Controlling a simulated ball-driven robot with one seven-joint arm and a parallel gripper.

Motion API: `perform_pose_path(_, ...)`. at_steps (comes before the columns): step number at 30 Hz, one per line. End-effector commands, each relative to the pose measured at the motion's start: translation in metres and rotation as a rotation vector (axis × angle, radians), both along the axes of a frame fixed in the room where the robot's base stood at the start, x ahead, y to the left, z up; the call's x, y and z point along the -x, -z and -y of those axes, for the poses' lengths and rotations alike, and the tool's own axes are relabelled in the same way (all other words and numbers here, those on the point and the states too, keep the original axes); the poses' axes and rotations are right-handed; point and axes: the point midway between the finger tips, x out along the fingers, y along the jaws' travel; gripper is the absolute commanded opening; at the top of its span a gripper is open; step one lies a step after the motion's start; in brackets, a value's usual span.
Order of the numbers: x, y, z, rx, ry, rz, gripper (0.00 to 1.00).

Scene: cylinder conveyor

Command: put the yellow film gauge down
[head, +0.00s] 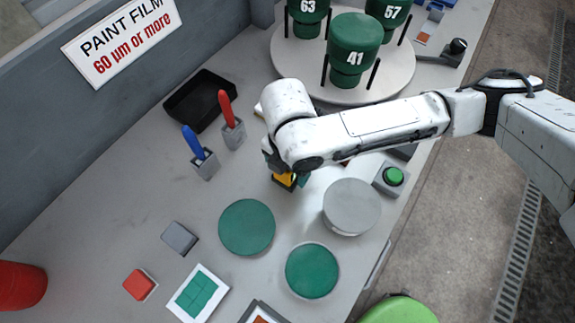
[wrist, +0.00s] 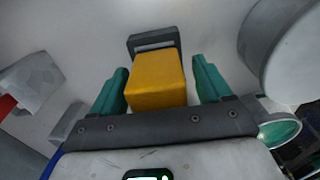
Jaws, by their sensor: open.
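The yellow film gauge (head: 284,180) is small and mostly hidden under my wrist in the head view. In the wrist view the yellow gauge (wrist: 156,80) shows clearly, with a dark grey end piece. My gripper (wrist: 160,82) is open, with its two teal fingers on either side of the gauge. A gap shows between the gauge and the right finger; the left finger is very close, and I cannot tell whether it touches. In the head view my gripper (head: 290,181) is low over the grey table. The gauge appears to be at the table surface.
A grey disc (head: 351,206) and a green button box (head: 392,178) are to the right. Green discs (head: 247,227) (head: 312,271) lie in front. Holders with a blue pen (head: 194,142) and a red pen (head: 226,108) stand behind left, near a black tray (head: 183,108). A turntable (head: 287,62) carries numbered green cylinders.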

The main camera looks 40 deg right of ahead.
Motion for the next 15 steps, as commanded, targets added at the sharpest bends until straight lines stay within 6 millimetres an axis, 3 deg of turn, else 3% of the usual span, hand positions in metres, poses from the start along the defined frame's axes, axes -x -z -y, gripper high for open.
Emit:
perform_pose_path(8,0.0,-0.008,0.0,0.0,-0.001,0.001,0.78)
perform_pose_path(15,-0.001,-0.05,0.0,0.0,-0.001,0.004,0.78)
